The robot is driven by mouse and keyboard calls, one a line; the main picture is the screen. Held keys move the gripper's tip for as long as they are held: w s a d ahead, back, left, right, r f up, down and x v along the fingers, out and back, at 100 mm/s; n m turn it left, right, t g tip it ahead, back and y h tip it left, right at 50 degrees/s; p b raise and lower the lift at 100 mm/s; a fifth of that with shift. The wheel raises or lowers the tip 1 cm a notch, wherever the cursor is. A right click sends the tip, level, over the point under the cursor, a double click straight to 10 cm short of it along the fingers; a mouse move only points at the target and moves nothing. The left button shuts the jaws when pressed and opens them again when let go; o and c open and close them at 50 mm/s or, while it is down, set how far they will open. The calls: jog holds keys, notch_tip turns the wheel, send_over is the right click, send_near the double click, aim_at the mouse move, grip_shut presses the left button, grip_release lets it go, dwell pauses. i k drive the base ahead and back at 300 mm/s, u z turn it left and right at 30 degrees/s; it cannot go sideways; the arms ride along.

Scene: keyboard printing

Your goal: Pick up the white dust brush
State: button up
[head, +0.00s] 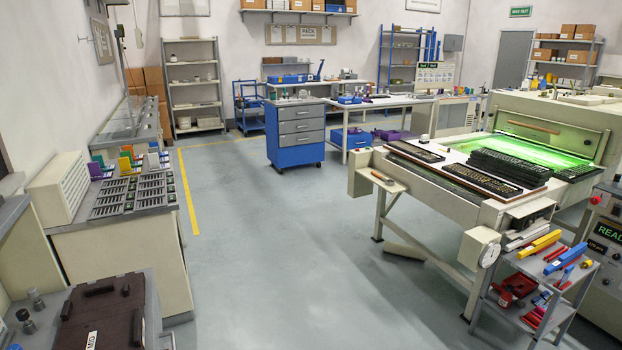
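I cannot make out the white dust brush for certain in the head view. A pale, long item (524,237) lies at the back left of the small grey trolley, beside a yellow bar (540,243); it is too small to identify. A small brownish item (382,177) lies on the little side shelf of the large beige printing machine (452,216). My gripper is not in view.
Grey floor (270,240) is open through the middle. The grey trolley (588,275) with coloured tools stands at the right. A blue drawer cabinet (295,138) stands at the back. At left are a bench of keyboard parts (128,200) and a dark brown tray (105,318).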

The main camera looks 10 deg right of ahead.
aim_at(425, 139)
jog(key=z, duration=0.4)
jog(key=i, duration=0.9)
jog(key=z, duration=0.45)
jog(key=i, duration=2.55)
jog(key=z, duration=0.05)
